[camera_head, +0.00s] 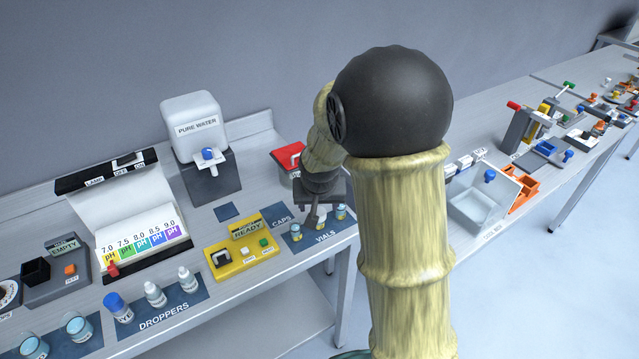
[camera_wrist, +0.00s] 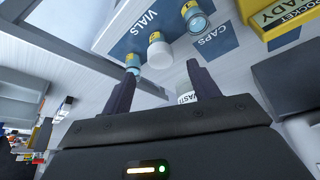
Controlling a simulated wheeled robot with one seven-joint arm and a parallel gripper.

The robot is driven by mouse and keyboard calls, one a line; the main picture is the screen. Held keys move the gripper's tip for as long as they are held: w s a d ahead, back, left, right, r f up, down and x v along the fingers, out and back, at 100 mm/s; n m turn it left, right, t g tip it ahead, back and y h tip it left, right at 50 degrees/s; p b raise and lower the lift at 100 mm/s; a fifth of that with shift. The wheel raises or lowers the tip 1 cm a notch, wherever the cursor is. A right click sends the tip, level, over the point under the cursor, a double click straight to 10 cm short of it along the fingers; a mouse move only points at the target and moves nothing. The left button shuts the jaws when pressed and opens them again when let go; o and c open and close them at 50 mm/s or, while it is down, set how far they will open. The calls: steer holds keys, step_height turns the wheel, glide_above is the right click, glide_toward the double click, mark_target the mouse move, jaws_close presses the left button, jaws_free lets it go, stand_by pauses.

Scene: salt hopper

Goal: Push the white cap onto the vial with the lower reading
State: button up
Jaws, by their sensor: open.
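Small vials stand on the blue VIALS mat (camera_wrist: 138,22). Readings are too small to read. In the head view, a left vial (camera_head: 295,233) and a right vial (camera_head: 341,212) show; my gripper partly hides the area between. My gripper (camera_wrist: 161,68) is open with nothing visible between its fingers, above and beside the vials. The CAPS mat (camera_wrist: 212,41) shows no clear cap.
The yellow READY device (camera_head: 240,262) stands left of the vials. A red-lidded container (camera_head: 287,160) stands behind my gripper. The pure water dispenser (camera_head: 196,128) and several droppers (camera_head: 155,293) are further left. The bench edge lies close in front of the vials.

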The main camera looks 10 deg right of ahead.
steer(key=v, duration=1.2)
steer(key=shift+r, duration=0.15)
steer(key=shift+s, duration=0.1)
steer(key=s+d+f+n+g+p, duration=0.1)
steer(key=s+f, duration=0.2)
steer(key=s, duration=0.3)
steer(key=s+f+n+y+p, duration=0.1)
steer(key=s+f, duration=0.3)
steer(key=s, duration=0.3)
steer(key=shift+d+f+g, duration=0.35)
steer(key=shift+g, duration=0.05)
stand_by(1.1)
